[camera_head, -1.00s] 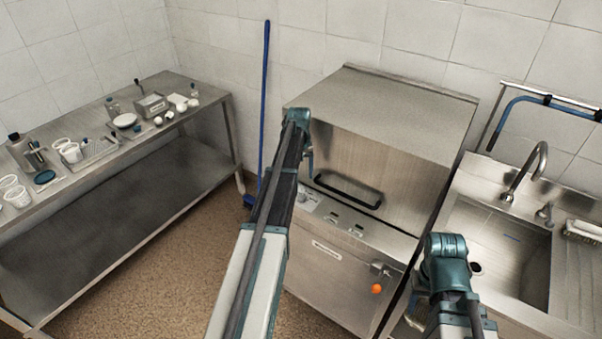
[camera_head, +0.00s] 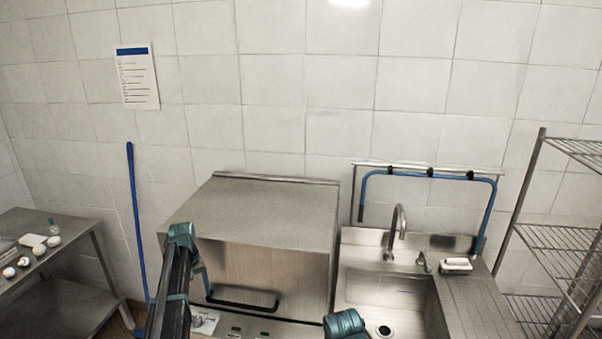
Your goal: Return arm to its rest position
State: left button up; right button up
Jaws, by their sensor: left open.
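My left arm (camera_head: 172,290) reaches up from the bottom edge, left of centre, ending in a teal joint. My left gripper (camera_head: 205,279) shows only as a small part beyond that joint, in front of the steel hood machine (camera_head: 255,215); it is open, and I see nothing in it. The machine's black handle (camera_head: 243,301) is just right of it in the picture; I cannot tell the gap. A teal joint of my right arm (camera_head: 345,324) shows at the bottom edge; the right gripper is out of view.
A steel sink (camera_head: 390,290) with a tap (camera_head: 398,225) stands right of the machine. A wire shelf (camera_head: 560,245) is at the far right. A steel table (camera_head: 75,232) with small items is at the left, near a blue pole (camera_head: 136,220).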

pick_arm(q)
jog(key=s+d+m, duration=0.2)
jog(key=s+d, duration=0.2)
jog(key=d, duration=0.3)
jog(key=s+d+f+m+b, duration=0.1)
jog(key=s+d, duration=0.3)
jog(key=d, duration=0.4)
jog(key=s+d+m, duration=0.2)
jog(key=s+d, duration=0.2)
jog(key=d, duration=0.3)
jog(key=s+d+f+m+y+b, duration=0.1)
jog(key=s+d+m, duration=0.4)
jog(key=s+d, duration=0.7)
jog(key=shift+s+d, duration=0.2)
jog(key=shift+s, duration=1.05)
